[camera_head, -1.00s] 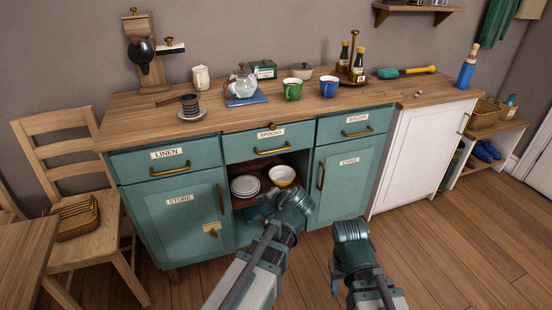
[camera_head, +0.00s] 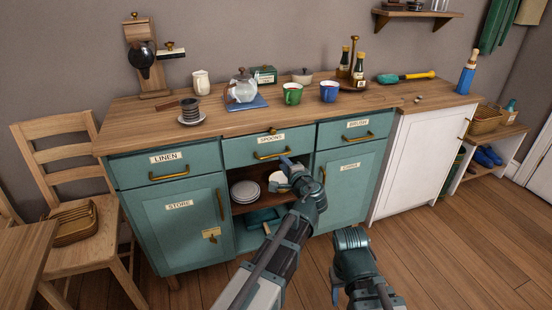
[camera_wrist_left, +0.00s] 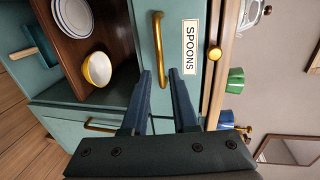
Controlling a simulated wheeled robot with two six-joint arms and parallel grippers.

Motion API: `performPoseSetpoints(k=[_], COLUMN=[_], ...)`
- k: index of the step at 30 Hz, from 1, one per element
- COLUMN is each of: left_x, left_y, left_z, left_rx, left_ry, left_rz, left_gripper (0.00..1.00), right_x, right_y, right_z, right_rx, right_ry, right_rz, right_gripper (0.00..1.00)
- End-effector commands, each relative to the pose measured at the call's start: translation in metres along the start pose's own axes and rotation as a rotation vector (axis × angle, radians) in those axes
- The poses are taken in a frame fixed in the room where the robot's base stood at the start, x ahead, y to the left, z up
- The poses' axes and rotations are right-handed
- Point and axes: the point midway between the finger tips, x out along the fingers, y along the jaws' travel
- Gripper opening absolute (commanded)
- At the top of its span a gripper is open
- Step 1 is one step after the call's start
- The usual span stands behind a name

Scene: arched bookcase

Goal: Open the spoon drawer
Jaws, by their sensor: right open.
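The spoon drawer (camera_head: 238,152) is a teal front labelled SPOONS, in the top middle of the cabinet, and looks closed. Its brass bar handle (camera_head: 272,155) also shows in the left wrist view (camera_wrist_left: 157,35). My left gripper (camera_head: 287,163) is just in front of this handle. In the left wrist view its two dark fingers (camera_wrist_left: 160,75) are spread apart, with the near end of the handle between their tips; contact cannot be told. My right gripper (camera_head: 352,255) is low in front of the cabinet, away from the drawer, its fingers hard to make out.
An open shelf below holds plates (camera_head: 244,190) and a yellow-white bowl (camera_wrist_left: 97,69). LINEN (camera_head: 140,170) and BRUSH (camera_head: 330,135) drawers flank the spoon drawer. Mugs (camera_head: 292,94) and a glass pot (camera_head: 242,87) stand on the wooden top. A chair (camera_head: 60,150) is at left.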

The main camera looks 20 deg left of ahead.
Motion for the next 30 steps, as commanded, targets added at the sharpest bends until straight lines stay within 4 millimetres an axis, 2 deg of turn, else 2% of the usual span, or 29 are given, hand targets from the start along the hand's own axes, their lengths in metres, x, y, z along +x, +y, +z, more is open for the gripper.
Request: performPoseSetpoints(k=[1, 3, 12, 18, 26, 27, 30], left_x=[0.015, 0.029, 0.071, 0.080, 0.081, 0.081, 0.081], left_y=[0.002, 0.002, 0.001, 0.000, 0.000, 0.000, 0.000], left_z=[-0.001, -0.001, -0.001, 0.000, 0.001, 0.001, 0.001], left_rx=[-0.001, -0.002, -0.001, -0.001, -0.001, -0.001, -0.001], left_ry=[-0.004, -0.003, -0.002, -0.001, -0.001, -0.001, -0.001], left_rz=[0.000, 0.000, 0.001, 0.001, 0.001, 0.001, 0.001], left_gripper=[0.27, 0.27, 0.27, 0.27, 0.27, 0.25, 0.07], right_x=[0.005, 0.007, 0.015, 0.017, 0.016, 0.016, 0.016], right_y=[0.000, -0.001, -0.001, -0.001, -0.001, -0.001, -0.001], right_z=[0.000, -0.001, -0.001, -0.001, -0.001, -0.001, -0.001], right_rx=[0.000, 0.000, -0.001, -0.001, -0.001, -0.001, -0.001], right_ry=[0.000, 0.000, 0.000, 0.000, 0.000, 0.000, 0.000], right_rz=[0.001, 0.001, 0.003, 0.003, 0.003, 0.003, 0.003], right_gripper=[0.50, 0.50, 0.50, 0.50, 0.50, 0.50, 0.50])
